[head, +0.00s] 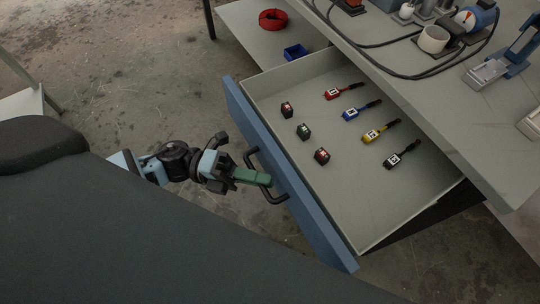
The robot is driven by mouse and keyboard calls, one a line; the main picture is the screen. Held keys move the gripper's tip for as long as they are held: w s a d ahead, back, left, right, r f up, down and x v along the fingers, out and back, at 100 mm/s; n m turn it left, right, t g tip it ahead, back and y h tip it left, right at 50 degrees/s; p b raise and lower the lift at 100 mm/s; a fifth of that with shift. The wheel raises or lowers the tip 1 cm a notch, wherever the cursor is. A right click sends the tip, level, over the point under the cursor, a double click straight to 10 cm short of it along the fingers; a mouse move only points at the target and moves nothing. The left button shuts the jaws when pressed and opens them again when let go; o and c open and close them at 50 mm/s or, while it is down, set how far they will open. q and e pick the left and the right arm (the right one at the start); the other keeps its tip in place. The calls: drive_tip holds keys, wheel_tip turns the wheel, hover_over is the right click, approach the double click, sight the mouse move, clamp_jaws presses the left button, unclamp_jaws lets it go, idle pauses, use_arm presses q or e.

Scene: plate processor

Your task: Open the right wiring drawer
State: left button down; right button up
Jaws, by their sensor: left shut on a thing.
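The wiring drawer (360,215) stands pulled well out from under the workbench. Its blue front panel (318,232) carries a black bar handle (278,199). My left gripper (264,180) is at this handle, with its green fingers reaching to the bar, shut on it. My right gripper does not show. Inside the drawer lie small dark blocks (303,131) and several tagged connectors with red, blue, yellow and black bodies, such as the yellow one (374,135).
The workbench top (480,120) spans the upper right, with cables and devices on it. A lower shelf (250,38) holds a red coil (272,19) and a blue bin (295,52). Open concrete floor lies left of the drawer. My own dark body fills the lower left.

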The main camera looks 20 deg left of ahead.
use_arm(q)
drive_tip(key=shift+s+a, duration=0.25)
drive_tip(key=shift+s, duration=0.1)
drive_tip(key=c, duration=1.8)
unclamp_jaws()
drive_tip(key=shift+o, duration=0.2)
drive_tip(key=s+a+f, duration=0.1)
drive_tip(key=a, duration=0.6)
drive_tip(key=shift+a+b, duration=0.35)
drive_tip(key=shift+b, duration=0.1)
